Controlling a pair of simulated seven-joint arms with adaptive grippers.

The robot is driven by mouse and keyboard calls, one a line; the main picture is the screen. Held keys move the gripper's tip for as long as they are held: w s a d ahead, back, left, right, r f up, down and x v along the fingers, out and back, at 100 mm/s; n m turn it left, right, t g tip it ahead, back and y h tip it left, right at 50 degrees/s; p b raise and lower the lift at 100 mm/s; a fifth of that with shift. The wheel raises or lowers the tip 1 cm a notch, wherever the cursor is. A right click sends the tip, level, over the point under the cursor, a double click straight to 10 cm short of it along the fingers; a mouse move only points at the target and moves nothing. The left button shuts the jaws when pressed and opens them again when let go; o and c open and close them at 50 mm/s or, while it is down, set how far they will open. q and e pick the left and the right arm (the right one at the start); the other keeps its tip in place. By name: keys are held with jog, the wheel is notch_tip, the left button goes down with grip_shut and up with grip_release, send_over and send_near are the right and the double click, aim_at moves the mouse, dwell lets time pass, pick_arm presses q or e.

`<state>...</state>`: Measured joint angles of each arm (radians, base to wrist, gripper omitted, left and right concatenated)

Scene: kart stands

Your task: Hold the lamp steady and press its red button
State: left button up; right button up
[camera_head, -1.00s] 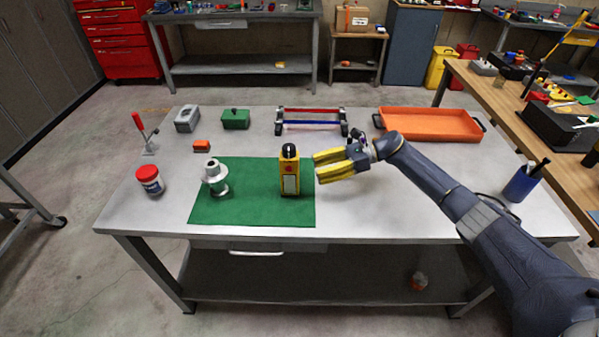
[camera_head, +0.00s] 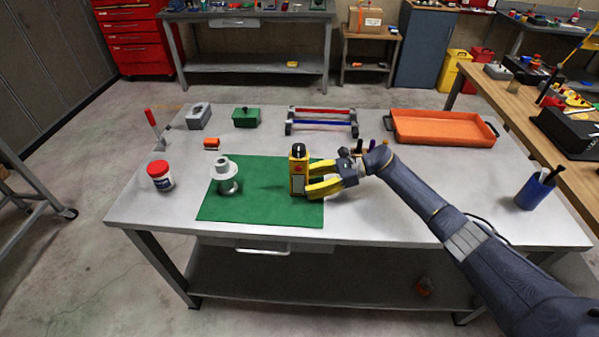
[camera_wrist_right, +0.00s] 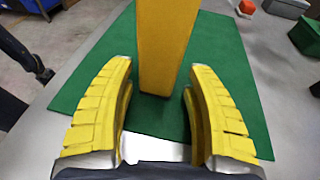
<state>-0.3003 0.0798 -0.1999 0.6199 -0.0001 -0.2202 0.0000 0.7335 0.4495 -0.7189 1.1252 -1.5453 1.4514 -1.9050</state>
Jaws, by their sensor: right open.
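The lamp (camera_head: 298,172) is a yellow upright box with a black top and a pale front panel, standing near the right edge of a green mat (camera_head: 240,205). Its red button is too small to make out surely in the head view. My right gripper (camera_head: 312,179) is open, with its yellow fingers pointing left at the lamp's right side. In the right wrist view, the lamp's yellow body (camera_wrist_right: 165,45) stands ahead, between the lines of the two open fingers (camera_wrist_right: 160,90). I cannot tell whether the fingertips touch it. My left gripper is not in view.
A metal flanged part (camera_head: 226,178) stands on the mat left of the lamp. A red-lidded jar (camera_head: 160,175) is at the left. Grey and green boxes, a red-and-blue bar rack (camera_head: 322,122) and an orange tray (camera_head: 442,128) lie behind. A blue pen cup (camera_head: 533,192) stands right.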

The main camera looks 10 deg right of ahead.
jog(key=shift+x, duration=1.2)
jog(key=c, duration=0.9)
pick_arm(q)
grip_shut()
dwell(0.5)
